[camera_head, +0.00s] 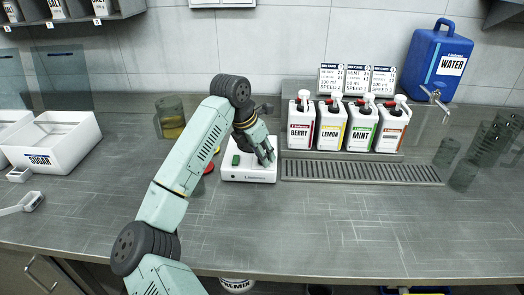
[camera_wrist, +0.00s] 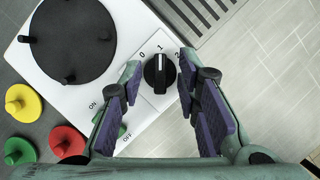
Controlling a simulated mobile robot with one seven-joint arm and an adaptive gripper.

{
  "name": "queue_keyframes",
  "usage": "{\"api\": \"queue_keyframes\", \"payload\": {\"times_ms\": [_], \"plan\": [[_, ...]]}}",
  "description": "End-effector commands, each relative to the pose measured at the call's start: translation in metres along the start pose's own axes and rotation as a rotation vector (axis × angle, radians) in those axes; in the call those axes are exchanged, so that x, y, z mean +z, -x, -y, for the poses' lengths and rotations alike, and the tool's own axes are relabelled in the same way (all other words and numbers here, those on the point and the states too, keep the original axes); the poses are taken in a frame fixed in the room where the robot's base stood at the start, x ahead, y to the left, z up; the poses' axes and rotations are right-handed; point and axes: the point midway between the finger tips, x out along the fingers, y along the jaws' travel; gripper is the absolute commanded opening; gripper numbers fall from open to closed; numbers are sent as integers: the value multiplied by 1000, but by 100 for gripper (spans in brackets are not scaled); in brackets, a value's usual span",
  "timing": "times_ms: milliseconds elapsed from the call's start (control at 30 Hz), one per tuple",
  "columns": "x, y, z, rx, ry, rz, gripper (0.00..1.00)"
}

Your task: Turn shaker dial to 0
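The white shaker (camera_head: 249,173) stands on the bench below my arm. In the wrist view its black dial (camera_wrist: 159,74) has the marks 0, 1 and 2 around its upper side. The dial's white line appears to point at 1. My gripper (camera_wrist: 160,66) is open, with one fingertip on each side of the dial. Gaps show between the dial and both fingertips. In the head view my gripper (camera_head: 267,152) is low over the right part of the shaker, and it hides the dial there.
The shaker's round black platform (camera_wrist: 72,40) is left of the dial. Yellow, red and green knobbed discs (camera_wrist: 68,142) lie beside the shaker. A drain grate (camera_head: 360,171) and labelled bottles (camera_head: 331,124) stand to the right. The front bench is clear.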

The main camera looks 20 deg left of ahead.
Motion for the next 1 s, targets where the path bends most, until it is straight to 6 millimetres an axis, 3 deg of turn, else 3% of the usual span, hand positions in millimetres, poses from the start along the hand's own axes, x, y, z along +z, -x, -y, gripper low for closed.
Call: {"api": "queue_keyframes", "payload": {"times_ms": [233, 700, 1000], "plan": [[0, -1, 0, 0, 0, 0, 30], [0, -1, 0, 0, 0, 0, 0], [0, -1, 0, 0, 1, 0, 0]]}}
